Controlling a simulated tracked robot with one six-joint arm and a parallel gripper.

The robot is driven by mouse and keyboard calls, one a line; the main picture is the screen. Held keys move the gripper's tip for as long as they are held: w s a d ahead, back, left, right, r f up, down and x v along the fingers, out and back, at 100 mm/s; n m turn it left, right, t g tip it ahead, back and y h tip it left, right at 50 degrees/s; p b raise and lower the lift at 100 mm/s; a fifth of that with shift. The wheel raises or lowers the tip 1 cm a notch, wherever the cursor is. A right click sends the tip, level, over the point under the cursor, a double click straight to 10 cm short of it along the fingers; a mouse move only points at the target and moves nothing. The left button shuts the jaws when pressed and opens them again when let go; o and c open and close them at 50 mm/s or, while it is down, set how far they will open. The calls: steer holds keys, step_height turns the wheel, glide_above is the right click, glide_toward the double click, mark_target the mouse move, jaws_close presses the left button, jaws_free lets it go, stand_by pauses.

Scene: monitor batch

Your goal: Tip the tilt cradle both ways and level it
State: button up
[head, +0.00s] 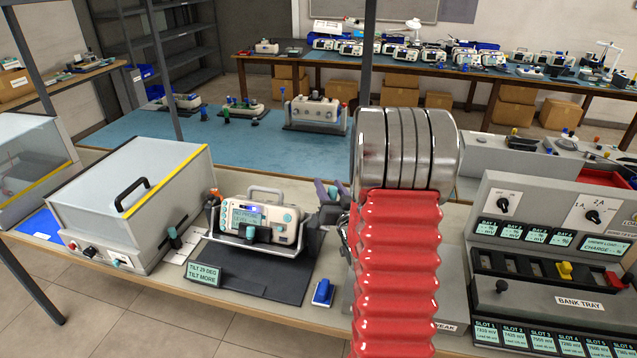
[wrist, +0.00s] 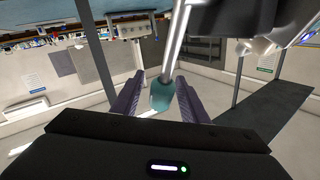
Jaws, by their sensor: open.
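The tilt cradle (head: 272,246) stands on a dark base plate (head: 238,276) on the bench and holds a white monitor (head: 257,220) with a lit screen. A sign (head: 204,275) at its front left reads "TILT 29 DEG, TILT MORE". My gripper (head: 326,190), with purple fingers, is at the cradle's right side. In the wrist view my gripper (wrist: 159,80) is open, its fingers on either side of a teal knob (wrist: 160,98) on a metal rod. I cannot tell whether they touch it. My arm hides the bench just right of the cradle.
A clear-lidded box (head: 130,195) stands left of the cradle. A small blue object (head: 323,292) lies right of the base plate. A battery station (head: 545,260) fills the bench at right. A teal mat (head: 260,150) with more devices lies behind. A frame post (head: 367,50) rises near my arm.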

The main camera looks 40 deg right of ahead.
steer(key=shift+w+d, duration=0.25)
steer(key=shift+w, duration=0.2)
steer(key=shift+w+a, duration=0.1)
jaws_close()
